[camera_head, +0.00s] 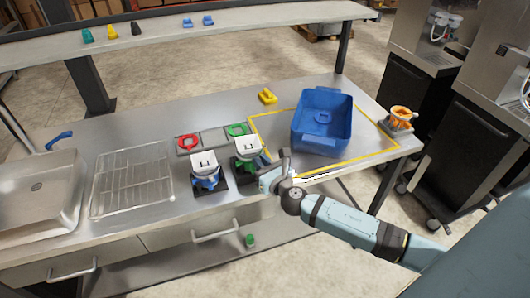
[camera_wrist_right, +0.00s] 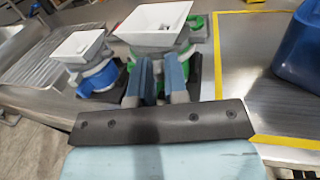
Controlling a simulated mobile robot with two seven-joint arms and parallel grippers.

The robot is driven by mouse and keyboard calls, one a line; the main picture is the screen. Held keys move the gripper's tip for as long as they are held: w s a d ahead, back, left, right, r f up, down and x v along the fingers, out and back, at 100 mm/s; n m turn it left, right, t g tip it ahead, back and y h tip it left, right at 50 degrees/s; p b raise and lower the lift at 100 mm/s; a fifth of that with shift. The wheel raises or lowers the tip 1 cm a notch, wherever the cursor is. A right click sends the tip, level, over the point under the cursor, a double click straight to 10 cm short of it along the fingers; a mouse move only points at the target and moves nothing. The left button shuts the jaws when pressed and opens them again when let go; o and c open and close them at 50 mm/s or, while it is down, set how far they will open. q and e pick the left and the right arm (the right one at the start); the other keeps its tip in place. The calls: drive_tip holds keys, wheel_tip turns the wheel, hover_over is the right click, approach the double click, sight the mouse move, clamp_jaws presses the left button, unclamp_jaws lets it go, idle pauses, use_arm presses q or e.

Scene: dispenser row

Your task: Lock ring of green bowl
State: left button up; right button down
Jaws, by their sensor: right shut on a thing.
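The green bowl unit (camera_head: 247,150) stands near the front edge of the steel table, with a white square bowl on top, a green ring below it and a dark base. My right gripper (camera_head: 266,173) is at the unit's right front side. Its two blue fingers (camera_wrist_right: 160,76) are shut at the ring's near side, on what looks like the green lock ring; the fingers hide the gripped part. My left gripper is not in view.
A blue-ringed unit (camera_head: 204,170) stands close left. A blue crate (camera_head: 321,120) sits inside a yellow outline at right. Red (camera_head: 187,142) and green (camera_head: 237,129) pieces lie behind. An orange-topped unit (camera_head: 400,117) is at the right end. A wire rack (camera_head: 132,180) is farther left.

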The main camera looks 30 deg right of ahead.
drive_tip(key=shift+a+m+h+p, duration=0.4)
drive_tip(key=shift+m+h, duration=0.3)
drive_tip(key=shift+h, duration=0.4)
drive_tip(key=c, duration=1.1)
unclamp_jaws()
drive_tip(key=s, duration=0.4)
drive_tip(key=s+a+b, duration=0.1)
drive_tip(key=s, duration=0.4)
drive_tip(key=s+a+b, duration=0.1)
drive_tip(key=s, duration=0.3)
drive_tip(key=shift+s, duration=0.35)
